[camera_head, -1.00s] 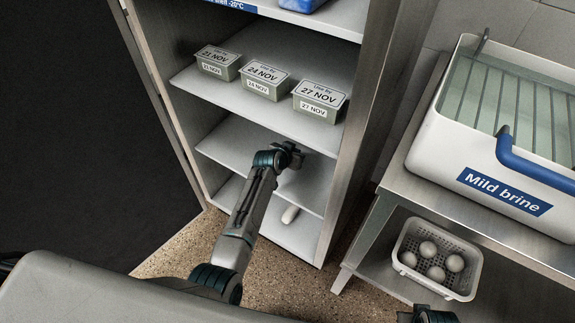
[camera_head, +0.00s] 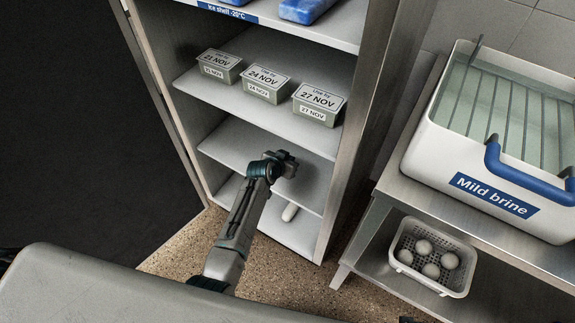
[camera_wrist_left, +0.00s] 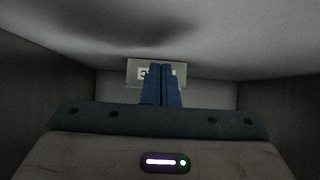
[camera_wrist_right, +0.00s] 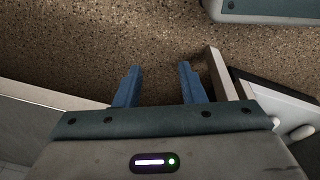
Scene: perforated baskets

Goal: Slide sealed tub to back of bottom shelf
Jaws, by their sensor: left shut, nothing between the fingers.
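My left gripper (camera_head: 284,162) reaches into the open cabinet at a shelf (camera_head: 235,148) below the row of labelled tubs. In the left wrist view its blue fingers (camera_wrist_left: 162,85) are shut together with nothing between them. A pale tub (camera_wrist_left: 135,72) with a white label is straight ahead of the fingertips, near the back wall. The fingers cover the middle of its label, and I cannot tell whether they touch it. In the head view this tub is hidden. My right gripper (camera_wrist_right: 160,82) is open and empty above the speckled floor.
Three tubs with date lids, one reading 27 NOV (camera_head: 319,103), stand on the shelf above. A pale rounded object (camera_head: 290,212) is lower in the cabinet. A steel rack at right holds the Mild brine bin (camera_head: 440,135) and a perforated basket (camera_head: 400,258) of round white items.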

